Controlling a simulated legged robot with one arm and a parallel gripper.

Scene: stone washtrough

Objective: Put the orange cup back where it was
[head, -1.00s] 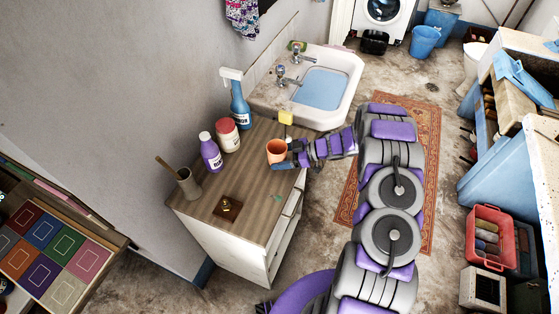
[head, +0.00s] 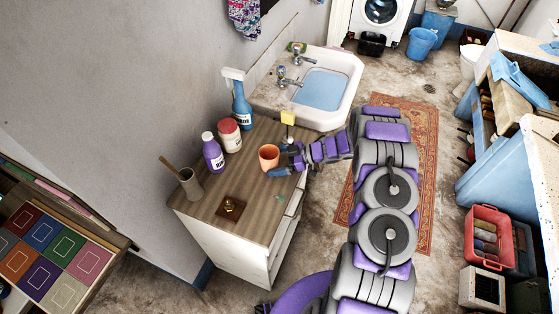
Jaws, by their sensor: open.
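The orange cup (head: 268,157) stands upright on the wood-topped cabinet (head: 240,180), near its right edge. My gripper (head: 284,163) is at the cup's right side, low over the cabinet top, with its jaws open. One blue finger shows in front of the cup's lower right. The other finger is hard to make out, and I cannot tell whether the gripper touches the cup.
A grey pot (head: 190,183) and a small brown square (head: 231,207) are at left. The sink (head: 345,80) adjoins the cabinet.

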